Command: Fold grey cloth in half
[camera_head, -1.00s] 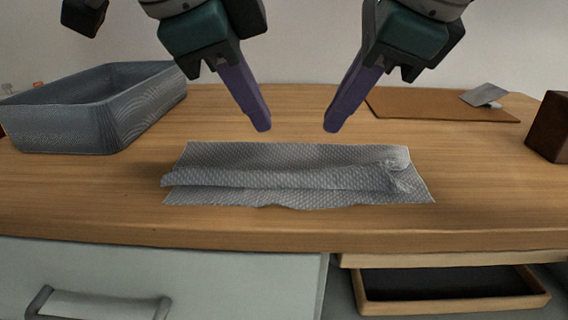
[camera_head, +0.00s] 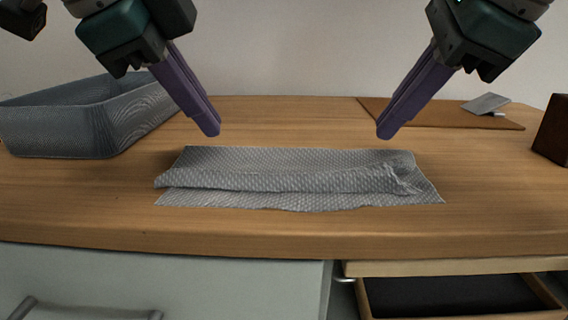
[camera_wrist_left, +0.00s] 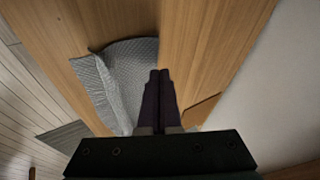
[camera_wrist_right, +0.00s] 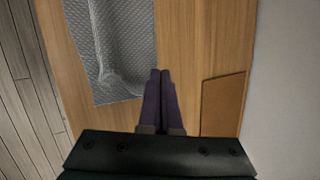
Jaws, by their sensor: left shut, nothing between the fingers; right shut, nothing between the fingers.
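The grey cloth (camera_head: 300,165) lies on the wooden table, folded over on itself, with a raised fold running left to right. A strip of its lower layer shows along the near side, and the right end is crumpled. The cloth also shows in the left wrist view (camera_wrist_left: 128,72) and the right wrist view (camera_wrist_right: 122,40). My left gripper (camera_head: 211,132) is shut and empty, above and behind the cloth's left part. My right gripper (camera_head: 384,134) is shut and empty, above and behind its right part. Both are apart from the cloth.
A grey bin (camera_head: 62,130) stands at the left. A brown board (camera_head: 440,118) with a small grey card (camera_head: 486,103) lies at the back right. A dark wooden block (camera_head: 553,130) stands at the right edge. Below the tabletop, a drawer (camera_head: 450,296) on the right is open.

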